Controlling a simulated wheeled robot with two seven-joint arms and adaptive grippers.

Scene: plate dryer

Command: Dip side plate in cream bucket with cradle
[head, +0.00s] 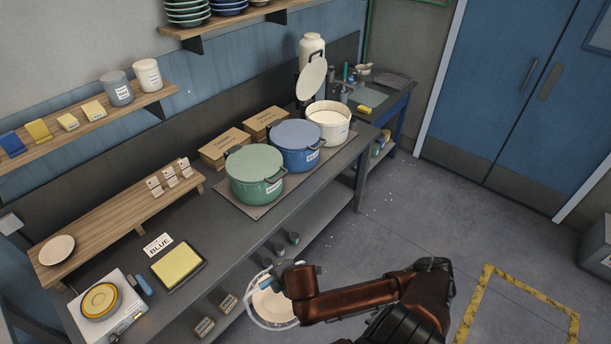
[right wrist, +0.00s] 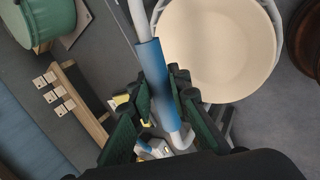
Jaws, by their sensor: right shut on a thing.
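My right gripper (head: 290,281) is shut on the blue handle (right wrist: 156,77) of a white wire cradle (head: 250,312). A plain cream side plate (head: 271,305) rests in the cradle, in front of the bench and clear of it. The plate shows large in the right wrist view (right wrist: 218,45), with the cradle's white wire beside it. The cream bucket (head: 344,137) stands at the bench's far end, open, with pale contents. Its lid (head: 311,78) is tilted up behind it. My left gripper is not in view.
A green pot (head: 256,190) and a blue pot (head: 297,160) stand lidded beside the bucket. A wooden rack (head: 120,213) holds one plate (head: 57,249). The bench edge lies beside the cradle.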

